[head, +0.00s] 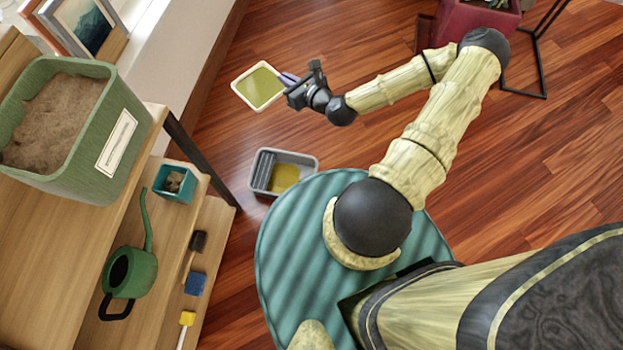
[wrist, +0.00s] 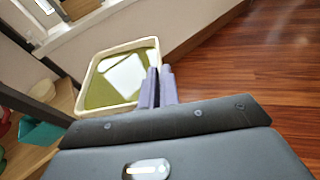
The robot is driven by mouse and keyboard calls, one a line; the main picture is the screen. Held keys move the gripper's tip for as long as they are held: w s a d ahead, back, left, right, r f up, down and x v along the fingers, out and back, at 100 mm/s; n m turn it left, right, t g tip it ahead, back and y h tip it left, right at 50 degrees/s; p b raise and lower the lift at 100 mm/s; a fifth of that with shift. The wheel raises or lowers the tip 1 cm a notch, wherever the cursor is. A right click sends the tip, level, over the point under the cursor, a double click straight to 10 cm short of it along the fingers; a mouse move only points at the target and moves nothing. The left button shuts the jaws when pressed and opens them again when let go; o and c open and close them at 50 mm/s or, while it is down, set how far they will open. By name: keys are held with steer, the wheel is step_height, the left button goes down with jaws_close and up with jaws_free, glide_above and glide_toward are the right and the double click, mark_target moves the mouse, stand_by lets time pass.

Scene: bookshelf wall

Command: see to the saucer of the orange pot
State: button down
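A square cream-rimmed saucer (head: 258,87) holds yellow-green liquid. It also shows in the wrist view (wrist: 105,92), with a bright reflection on the liquid. My gripper (head: 288,79) is at the saucer's right side. In the wrist view its two purple fingers (wrist: 157,88) are close together, with the saucer's right rim running between them. The saucer looks roughly level; its height above the floor is hard to tell. No clearly orange pot is in view, so I cannot see which pot the saucer belongs to.
A grey tray (head: 265,157) with yellowish liquid stands on the floor by the shelf. Shelves at left hold a large green planter (head: 105,125), a teal pot (head: 174,183), a green watering can (head: 135,268) and small tools. A maroon pot (head: 470,22) stands at top right. Wooden floor is clear at right.

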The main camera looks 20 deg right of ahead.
steer(key=s+d+f+n+y+b, duration=0.1)
steer(key=s+f+b, duration=0.2)
steer(key=f+b, duration=1.1)
steer(key=s+f+g+y+b, duration=0.1)
steer(key=s+f+b, duration=0.2)
steer(key=f+b, duration=1.1)
steer(key=s+d+f+n+y+b, duration=0.1)
steer(key=s+f+b, duration=0.3)
steer(key=f+b, duration=1)
step_height(320, 180, down, 6)
steer(key=shift+d+f+n, duration=0.15)
steer(key=shift+d+n, duration=0.15)
steer(key=shift+g, duration=0.3)
steer(key=shift+g+p, duration=0.4)
steer(key=shift+p, duration=0.45)
steer(key=w+m+g+p, duration=0.1)
steer(key=g+p, duration=0.1)
steer(key=g, duration=0.1)
steer(key=w+r+m+g+p, duration=0.1)
steer(key=m+g+p, duration=0.1)
steer(key=w+m+g+p, duration=0.1)
steer(key=m+g+p, duration=0.1)
steer(key=g, duration=0.1)
steer(key=shift+w+d+r+g, duration=0.1)
steer(key=shift+d+r+g, duration=0.15)
steer(key=shift+d+g, duration=0.1)
steer(key=shift+p, duration=0.4)
